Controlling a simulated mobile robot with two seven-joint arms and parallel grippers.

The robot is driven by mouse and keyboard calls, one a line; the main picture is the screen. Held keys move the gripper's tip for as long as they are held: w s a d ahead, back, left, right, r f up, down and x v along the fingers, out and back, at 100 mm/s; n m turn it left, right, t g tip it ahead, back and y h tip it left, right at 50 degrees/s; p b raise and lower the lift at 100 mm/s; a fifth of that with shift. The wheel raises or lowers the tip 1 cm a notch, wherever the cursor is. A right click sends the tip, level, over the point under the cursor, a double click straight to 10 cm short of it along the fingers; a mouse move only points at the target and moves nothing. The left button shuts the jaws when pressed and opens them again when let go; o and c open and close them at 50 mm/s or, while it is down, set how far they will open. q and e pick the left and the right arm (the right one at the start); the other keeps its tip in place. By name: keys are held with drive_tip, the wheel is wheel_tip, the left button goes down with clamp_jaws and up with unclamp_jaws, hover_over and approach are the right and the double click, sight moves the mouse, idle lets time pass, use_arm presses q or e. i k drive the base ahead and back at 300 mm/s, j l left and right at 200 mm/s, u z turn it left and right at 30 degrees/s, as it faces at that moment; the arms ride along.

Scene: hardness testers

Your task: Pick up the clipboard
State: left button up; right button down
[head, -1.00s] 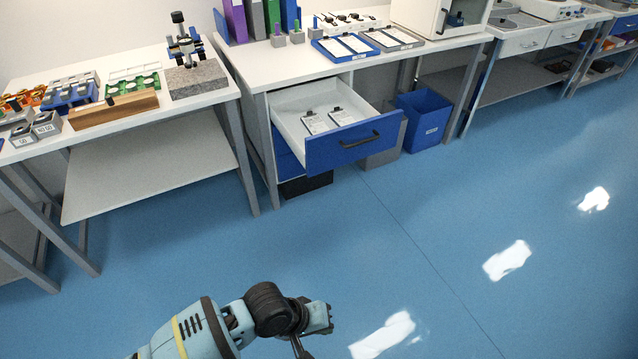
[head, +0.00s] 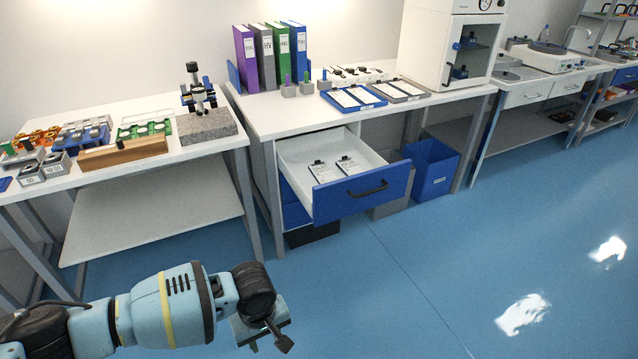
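My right gripper is out of view.
The open drawer (head: 362,194) juts out from the white workbench (head: 290,118). A blue bin (head: 434,172) stands right of the drawer. The floor in front is clear.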

sight(322, 173)
drive_tip(key=u, duration=1.05)
drive_tip(key=i+l+u, duration=0.1)
drive_tip(key=u, duration=1)
drive_tip(key=l+u, duration=0.1)
drive_tip(key=u, duration=0.4)
drive_tip(key=l+u, duration=0.1)
drive_tip(key=u, duration=1.55)
drive_tip(key=k+l+u, duration=0.1)
drive_tip(key=u, duration=0.3)
drive_tip(key=k+l+u, duration=0.15)
drive_tip(key=u, duration=0.3)
drive_tip(key=k+u, duration=0.15)
drive_tip(key=u, duration=0.25)
drive_tip(key=k+u, duration=0.25)
drive_tip(key=k, duration=0.65)
drive_tip(key=k+z, duration=0.1)
drive_tip(key=z, duration=0.3)
drive_tip(key=k+l+z, duration=0.1)
drive_tip(key=z, duration=0.35)
drive_tip(key=k+l+z, duration=0.1)
drive_tip(key=z, duration=0.75)
drive_tip(key=l+z, duration=0.1)
drive_tip(key=z, duration=0.75)
drive_tip(key=l+z, duration=0.1)
drive_tip(key=z, duration=0.75)
drive_tip(key=l+z, duration=0.15)
drive_tip(key=z, duration=0.75)
